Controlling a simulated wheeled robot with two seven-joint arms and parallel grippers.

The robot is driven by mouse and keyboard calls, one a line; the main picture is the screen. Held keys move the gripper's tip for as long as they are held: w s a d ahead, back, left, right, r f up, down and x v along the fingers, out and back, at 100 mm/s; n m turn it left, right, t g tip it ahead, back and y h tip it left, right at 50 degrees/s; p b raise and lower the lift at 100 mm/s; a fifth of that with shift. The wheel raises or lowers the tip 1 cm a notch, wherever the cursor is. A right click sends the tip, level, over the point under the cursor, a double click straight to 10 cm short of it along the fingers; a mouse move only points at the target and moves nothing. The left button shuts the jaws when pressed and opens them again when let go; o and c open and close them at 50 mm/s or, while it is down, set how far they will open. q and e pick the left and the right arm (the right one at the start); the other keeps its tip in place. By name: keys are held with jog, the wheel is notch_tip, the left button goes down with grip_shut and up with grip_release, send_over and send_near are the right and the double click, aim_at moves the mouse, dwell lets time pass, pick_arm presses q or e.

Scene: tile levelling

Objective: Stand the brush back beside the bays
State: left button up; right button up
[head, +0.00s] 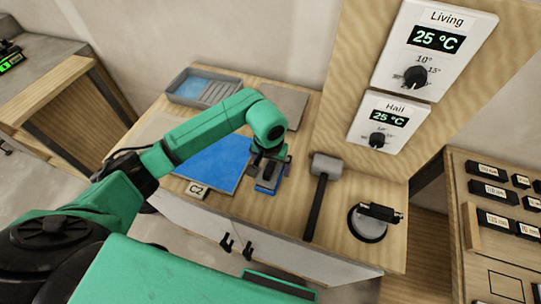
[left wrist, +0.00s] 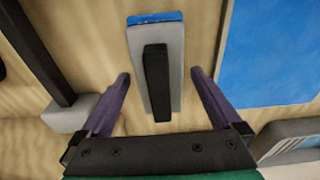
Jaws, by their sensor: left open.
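A grey block with a black bar handle and a blue edge (left wrist: 172,50) lies on the wooden worktop; I cannot tell for sure that it is the brush. It also shows in the head view (head: 267,186), partly hidden by my gripper. My left gripper (head: 266,162) is over it, pointing down. In the left wrist view the fingers of my left gripper (left wrist: 160,74) are open, one on each side of the block, with visible gaps. A blue panel (head: 216,160) labelled C2 lies just left of the block. My right gripper is not in view.
A mallet (head: 316,198) and a round black-handled tool (head: 368,223) are to the right. A grey tray (head: 176,99) and a grey square (head: 285,103) are at the back. Two thermostat panels (head: 433,42) hang on an upright board. Worktop between mallet and round tool is clear.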

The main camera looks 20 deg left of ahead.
aim_at(269, 167)
pick_arm(q)
jog(key=r+b, duration=0.1)
jog(key=r, duration=0.2)
jog(key=s+r+b, duration=0.1)
jog(key=r, duration=0.3)
jog(key=r+b, duration=0.1)
jog(key=r, duration=0.2)
jog(key=shift+s+r+b, duration=0.15)
jog(key=shift+b, duration=0.25)
jog(key=shift+r, duration=0.2)
jog(key=shift+a, duration=0.1)
jog(key=shift+f, duration=0.1)
